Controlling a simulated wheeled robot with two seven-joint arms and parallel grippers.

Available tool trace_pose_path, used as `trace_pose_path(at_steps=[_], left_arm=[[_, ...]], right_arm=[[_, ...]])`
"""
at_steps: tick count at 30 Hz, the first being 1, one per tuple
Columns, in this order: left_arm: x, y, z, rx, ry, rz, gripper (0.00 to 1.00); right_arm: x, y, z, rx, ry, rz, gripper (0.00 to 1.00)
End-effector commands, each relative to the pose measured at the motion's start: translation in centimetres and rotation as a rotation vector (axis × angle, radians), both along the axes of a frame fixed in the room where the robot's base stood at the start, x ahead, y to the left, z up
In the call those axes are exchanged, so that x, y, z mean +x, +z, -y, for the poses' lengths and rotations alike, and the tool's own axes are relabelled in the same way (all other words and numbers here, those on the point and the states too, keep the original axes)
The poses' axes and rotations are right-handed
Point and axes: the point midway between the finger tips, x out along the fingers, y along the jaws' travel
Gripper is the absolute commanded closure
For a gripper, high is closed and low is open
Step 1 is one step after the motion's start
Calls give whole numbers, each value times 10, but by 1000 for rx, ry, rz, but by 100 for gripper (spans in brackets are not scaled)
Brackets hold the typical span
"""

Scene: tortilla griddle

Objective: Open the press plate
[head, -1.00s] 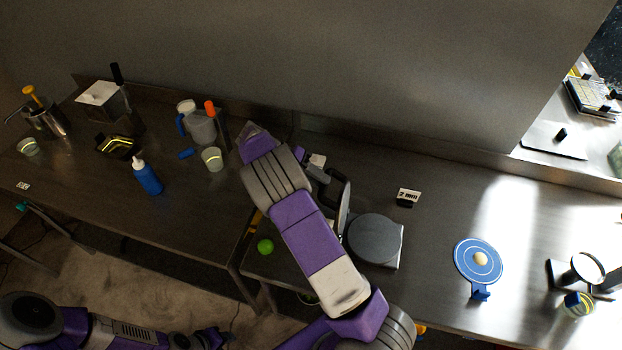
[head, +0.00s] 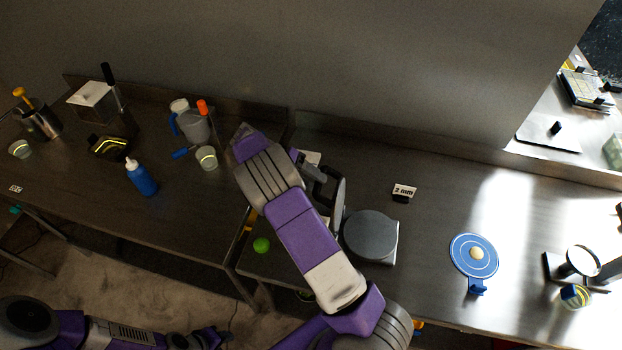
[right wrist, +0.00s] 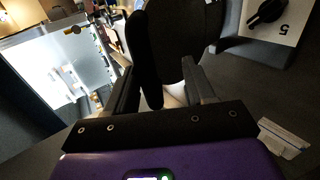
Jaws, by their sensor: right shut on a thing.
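The press stands on the right-hand table in the head view. Its round grey lower plate (head: 370,235) lies uncovered on a pale base. Its upper press plate (head: 338,204) stands raised, nearly edge-on, at the left of the lower plate. My right gripper (head: 316,173) is at the far left side of the raised plate, partly hidden by my arm. In the right wrist view a black bar-like part (right wrist: 143,58) of the press lies between the fingers, and the gripper is shut on it. My left arm shows at the lower left; its fingers cannot be made out.
A blue round board (head: 473,256) with a dough ball (head: 477,254) lies to the right. A green ball (head: 261,245) is left of my arm. Table between press and board is clear.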

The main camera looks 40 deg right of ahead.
Motion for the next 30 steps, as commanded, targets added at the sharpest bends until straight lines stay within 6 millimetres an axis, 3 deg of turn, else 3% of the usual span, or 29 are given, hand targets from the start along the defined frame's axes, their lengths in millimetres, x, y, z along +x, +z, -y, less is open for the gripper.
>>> trace_pose_path(at_steps=[18,30], left_arm=[[0,-7,0,0,0,0,57],[0,-7,0,0,0,0,57]], right_arm=[[41,36,-35,0,2,4,52],[47,43,-41,1,0,1,52]])
